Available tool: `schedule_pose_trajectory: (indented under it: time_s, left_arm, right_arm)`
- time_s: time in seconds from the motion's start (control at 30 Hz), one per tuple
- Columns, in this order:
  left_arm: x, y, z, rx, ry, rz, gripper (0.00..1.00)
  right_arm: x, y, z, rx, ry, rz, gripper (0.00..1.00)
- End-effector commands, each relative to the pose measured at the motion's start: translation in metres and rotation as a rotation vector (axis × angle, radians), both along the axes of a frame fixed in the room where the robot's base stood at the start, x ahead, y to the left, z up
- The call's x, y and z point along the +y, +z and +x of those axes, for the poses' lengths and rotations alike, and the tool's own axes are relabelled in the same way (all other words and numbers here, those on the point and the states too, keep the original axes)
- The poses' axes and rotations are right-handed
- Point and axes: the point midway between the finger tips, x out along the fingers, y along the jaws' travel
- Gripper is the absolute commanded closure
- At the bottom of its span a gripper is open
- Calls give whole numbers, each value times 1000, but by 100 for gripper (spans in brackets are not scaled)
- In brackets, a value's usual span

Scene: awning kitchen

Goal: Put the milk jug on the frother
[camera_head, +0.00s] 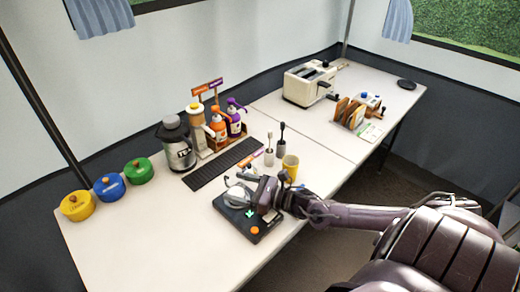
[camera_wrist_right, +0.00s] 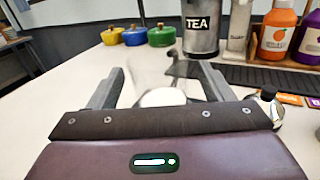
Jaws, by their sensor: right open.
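The frother (camera_head: 255,231) is a flat black base with a green light and an orange button near the front edge of the table. A clear jug (camera_head: 238,194), which looks like the milk jug, stands at its far left part. My right gripper (camera_wrist_right: 161,82) is open, with a finger on each side of the jug (camera_wrist_right: 150,70); a dark handle and a white round base show there. In the head view the right gripper (camera_head: 256,190) partly covers the jug and frother, so I cannot tell exactly how the jug sits. My left gripper is not in view.
A black grate (camera_head: 222,164), a TEA canister (camera_head: 178,146) and orange and purple bottles (camera_head: 225,122) stand behind. A small silver item (camera_wrist_right: 270,108) is right of the gripper. A yellow cup (camera_head: 290,166) stands nearby. Coloured pots (camera_head: 109,186) are left; the table's front left is clear.

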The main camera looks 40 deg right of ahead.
Motion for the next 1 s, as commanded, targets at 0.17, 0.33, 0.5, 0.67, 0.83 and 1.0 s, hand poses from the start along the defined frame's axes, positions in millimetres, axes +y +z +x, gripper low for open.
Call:
schedule_pose_trajectory:
  time_s: [0.17,0.33,0.5,0.67,0.83,1.0]
  left_arm:
    - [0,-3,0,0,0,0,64]
    - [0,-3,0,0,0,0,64]
    - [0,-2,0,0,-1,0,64]
    - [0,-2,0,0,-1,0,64]
    - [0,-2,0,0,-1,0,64]
    - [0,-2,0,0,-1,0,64]
  right_arm:
    - [-19,-3,-35,7,2,-4,26]
    - [-32,-1,-58,3,2,-2,26]
    - [-41,0,-72,1,1,-2,26]
    - [-44,0,-76,-1,1,1,26]
    - [-44,1,-75,-1,1,1,26]
    - [-44,0,-75,-1,1,1,26]
